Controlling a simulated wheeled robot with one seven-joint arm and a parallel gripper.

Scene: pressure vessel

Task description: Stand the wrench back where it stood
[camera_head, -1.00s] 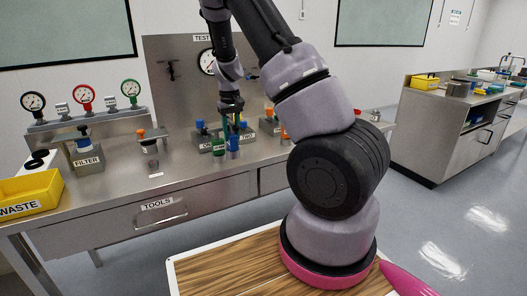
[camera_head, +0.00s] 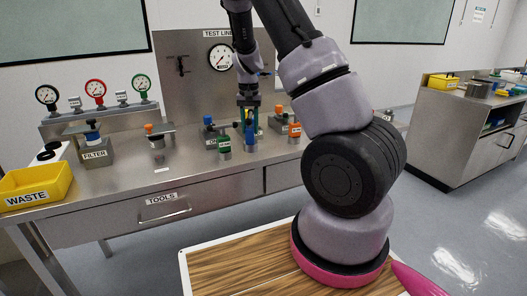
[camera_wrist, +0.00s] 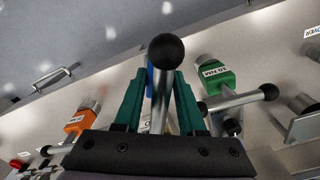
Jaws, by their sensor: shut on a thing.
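The wrench appears to be the blue-bodied piece (camera_head: 249,131) with a silver lower end. In the wrist view its silver rod with a black ball end (camera_wrist: 164,50) rises between my green fingers, and a sliver of blue shows behind it. My gripper (camera_head: 248,112) is shut on it, pointing down over the bench (camera_head: 200,172); it also fills the lower wrist view (camera_wrist: 158,105). The wrench looks upright. I cannot tell whether its lower end touches the bench. My fingers hide part of it.
A green labelled piece (camera_head: 223,142) with a ball-ended bar stands close on the left. An orange one (camera_head: 294,131) stands on the right. Capped blocks stand behind. The filter block (camera_head: 96,153) and yellow waste bin (camera_head: 36,187) are at the left. The front bench strip is clear.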

